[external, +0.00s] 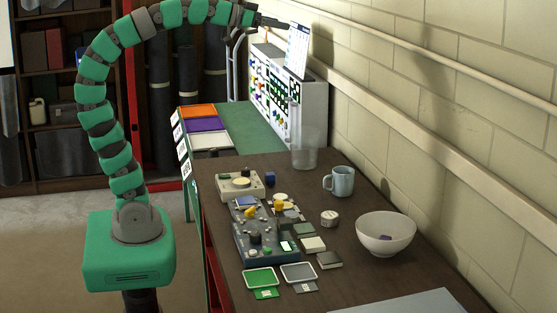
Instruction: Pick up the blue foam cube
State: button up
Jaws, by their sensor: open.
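A small dark blue cube (270,179) stands on the brown table, just right of a cream device with a round knob. It looks like the blue foam cube. My gripper (283,24) is at the top of the view, far above and behind the cube, near the top of a white card. It is open, and I see nothing held in it. Its fingers are small and dark here.
A clear container (305,152), a light blue mug (340,181) and a white bowl (385,232) with a small purple piece stand right of the cube. A blue-grey control box (262,236) lies in front. The wall (440,90) bounds the right.

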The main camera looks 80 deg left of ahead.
jog(key=shift+s+d+r, duration=0.15)
jog(key=shift+s, duration=0.05)
jog(key=c, duration=1.3)
jog(key=shift+c, duration=0.2)
jog(key=shift+w, duration=0.1)
jog(key=n+g+y+b, duration=1.2)
jog(key=n+b, duration=0.3)
jog(key=b, duration=0.1)
send_near(271, 175)
jog(key=d, duration=0.1)
jog(key=d+r, duration=0.1)
jog(key=d, duration=0.1)
jog(key=d+r, duration=0.1)
jog(key=d, duration=0.1)
jog(key=shift+r, duration=0.1)
jog(key=shift+s+a+f+n+g+y, duration=0.2)
jog(key=shift+a+f+n+g+y, duration=0.1)
jog(key=shift+a+f+g, duration=0.15)
jog(key=b+x, duration=0.2)
jog(key=x, duration=1.1)
jog(key=shift+w+a, duration=0.1)
jog(key=shift+w, duration=0.05)
